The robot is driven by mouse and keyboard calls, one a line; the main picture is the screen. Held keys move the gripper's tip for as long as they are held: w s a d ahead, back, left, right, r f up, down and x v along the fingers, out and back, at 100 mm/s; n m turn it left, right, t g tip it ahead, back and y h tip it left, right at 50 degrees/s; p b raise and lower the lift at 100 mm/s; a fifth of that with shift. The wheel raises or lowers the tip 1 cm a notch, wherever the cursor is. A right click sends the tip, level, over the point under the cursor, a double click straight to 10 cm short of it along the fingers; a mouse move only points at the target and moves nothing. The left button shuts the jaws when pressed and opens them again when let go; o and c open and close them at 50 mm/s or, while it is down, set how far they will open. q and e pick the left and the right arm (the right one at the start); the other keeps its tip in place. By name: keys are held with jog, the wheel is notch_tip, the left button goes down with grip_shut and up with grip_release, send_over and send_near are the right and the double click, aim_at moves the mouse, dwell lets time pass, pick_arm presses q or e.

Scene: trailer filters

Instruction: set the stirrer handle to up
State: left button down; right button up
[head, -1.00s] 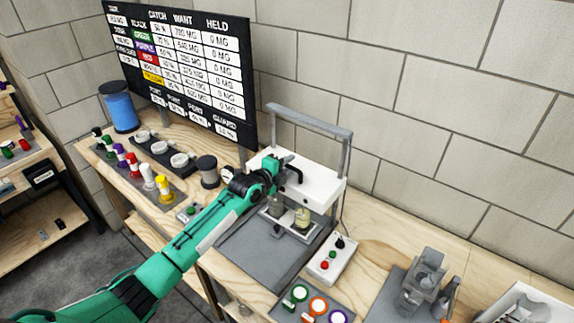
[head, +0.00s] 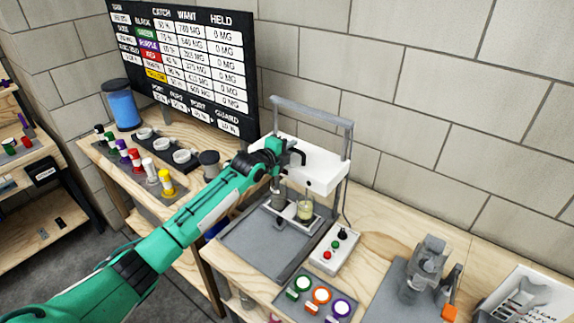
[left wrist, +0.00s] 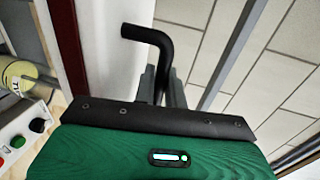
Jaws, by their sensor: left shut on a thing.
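The stirrer has a white head (head: 325,170) on a grey upright frame (head: 312,108) against the wall, above two small jars (head: 305,210). Its black bent handle (head: 298,158) sticks out at the front of the head. My left gripper (head: 287,153) is at the handle and shut on it. In the left wrist view the black handle (left wrist: 150,36) rises from between my fingers (left wrist: 164,85) and bends left, beside the white head (left wrist: 110,50). The gripped part is hidden by my gripper. My right gripper is not in view.
A control box (head: 335,249) with buttons stands right of the grey stirrer base (head: 265,245). A plate with coloured rings (head: 318,297) lies in front. Coloured bottles (head: 148,170) and a blue container (head: 121,104) stand left. A dark board (head: 190,60) hangs behind.

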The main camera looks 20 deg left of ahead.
pick_arm(q)
notch_tip(320, 180, up, 6)
jog(key=shift+f+p, duration=0.2)
jog(key=shift+p, duration=0.5)
notch_tip(320, 180, up, 3)
jog(key=shift+f+p, duration=0.15)
jog(key=shift+p, duration=0.3)
jog(key=shift+r, duration=0.3)
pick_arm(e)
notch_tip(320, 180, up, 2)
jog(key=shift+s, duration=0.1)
pick_arm(q)
jog(key=shift+w, duration=0.1)
jog(key=c, duration=1.5)
grip_release()
jog(key=shift+c, duration=0.2)
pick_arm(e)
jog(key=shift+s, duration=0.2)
pick_arm(q)
jog(key=shift+f, duration=0.2)
